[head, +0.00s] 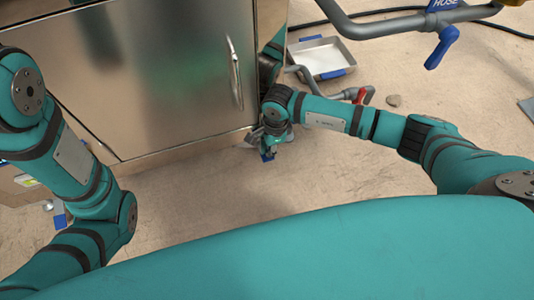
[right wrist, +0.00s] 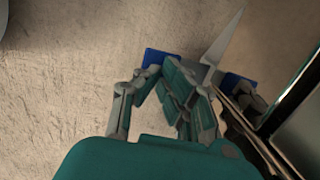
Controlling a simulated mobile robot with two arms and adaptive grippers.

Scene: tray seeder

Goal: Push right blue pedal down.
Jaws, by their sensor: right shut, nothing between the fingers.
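My right gripper (head: 266,148) is shut and empty, low beside the right front edge of the steel cabinet (head: 150,80). A small blue pedal (head: 268,156) shows right at its fingertips in the head view. In the right wrist view my right gripper (right wrist: 168,80) has its closed fingers over or against a blue pedal (right wrist: 158,57), partly hidden behind them. My left gripper is out of view.
A metal tray with blue edges (head: 322,60) lies on the floor behind my right arm. A grey pipe with a blue valve handle (head: 443,45) is at the upper right. A cardboard box (head: 18,188) stands at the left. The floor before the cabinet is clear.

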